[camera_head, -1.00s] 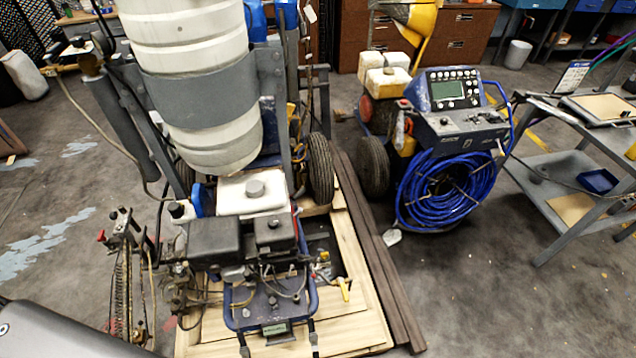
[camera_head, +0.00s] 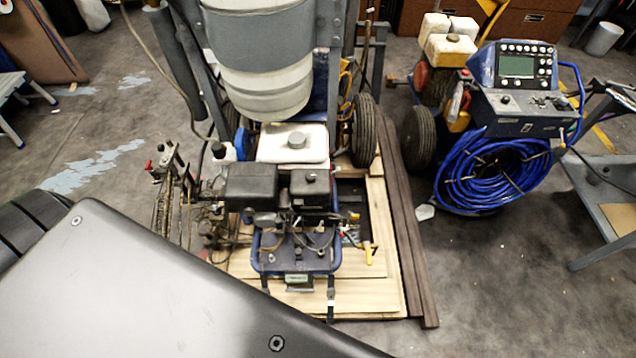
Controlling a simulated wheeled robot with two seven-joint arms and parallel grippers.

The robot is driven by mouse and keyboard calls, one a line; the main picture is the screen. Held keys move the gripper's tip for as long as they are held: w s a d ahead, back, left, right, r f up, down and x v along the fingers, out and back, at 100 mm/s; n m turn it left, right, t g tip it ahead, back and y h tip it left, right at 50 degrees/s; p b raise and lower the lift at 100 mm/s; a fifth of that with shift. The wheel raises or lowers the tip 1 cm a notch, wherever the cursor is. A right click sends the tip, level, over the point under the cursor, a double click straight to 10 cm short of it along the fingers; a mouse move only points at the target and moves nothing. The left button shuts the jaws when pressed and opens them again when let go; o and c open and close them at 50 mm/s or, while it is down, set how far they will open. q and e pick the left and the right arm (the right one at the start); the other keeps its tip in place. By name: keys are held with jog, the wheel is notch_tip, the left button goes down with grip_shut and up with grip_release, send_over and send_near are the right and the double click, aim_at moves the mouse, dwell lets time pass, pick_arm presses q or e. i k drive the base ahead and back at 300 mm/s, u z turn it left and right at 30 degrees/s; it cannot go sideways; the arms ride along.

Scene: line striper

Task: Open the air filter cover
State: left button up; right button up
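A line striper stands on a wooden pallet (camera_head: 390,294) in the middle of the view. Its small engine has a white fuel tank (camera_head: 294,144) with a grey cap. In front of the tank sit two dark boxes: a larger black box (camera_head: 251,186) on the left and a smaller one (camera_head: 310,188) on the right. The larger looks like the air filter cover, and it appears closed. A large grey and black part of my own body fills the lower left, in front of the pallet's near left corner. Neither of my grippers shows.
A second machine with a control panel (camera_head: 517,66) and a coiled blue hose (camera_head: 492,172) stands to the right. A grey cart (camera_head: 600,200) is at the right edge. Dark beams (camera_head: 408,235) lie beside the pallet. Floor at lower right is clear.

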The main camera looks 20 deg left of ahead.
aim_at(302, 192)
jog(key=k, duration=1.35)
jog(key=z, duration=0.3)
jog(key=i, duration=0.8)
jog(key=z, duration=0.1)
